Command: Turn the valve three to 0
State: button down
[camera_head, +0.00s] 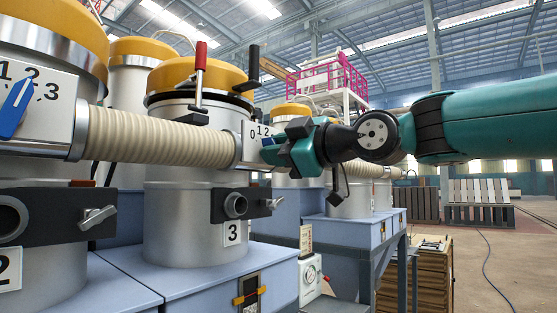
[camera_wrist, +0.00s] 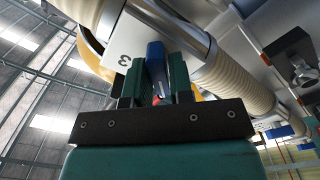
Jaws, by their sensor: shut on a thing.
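Valve three is a white dial box (camera_head: 256,131) on the pipe beside the tank (camera_head: 190,215) labelled 3. In the wrist view, the white dial face (camera_wrist: 125,45) shows a digit 3 left of a blue handle (camera_wrist: 155,58). My gripper (camera_head: 275,152) is at the dial face, its green fingers on both sides of the blue handle, shut on it. The wrist view shows the fingers (camera_wrist: 157,80) closely. The number the handle points at cannot be told; my gripper hides much of the dial.
A ribbed cream hose (camera_head: 160,137) runs left from valve three to another dial box (camera_head: 38,105) with a blue handle. Metal clamps and blue cabinets lie below. Open floor is at the right.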

dwell(0.3)
jog(key=c, duration=1.1)
grip_release()
jog(key=shift+s+d, duration=0.1)
jog(key=b+v, duration=0.5)
jog(key=v, duration=1.2)
jog(key=shift+s+b, duration=0.15)
jog(key=shift+b, duration=0.25)
jog(key=shift+f, duration=0.1)
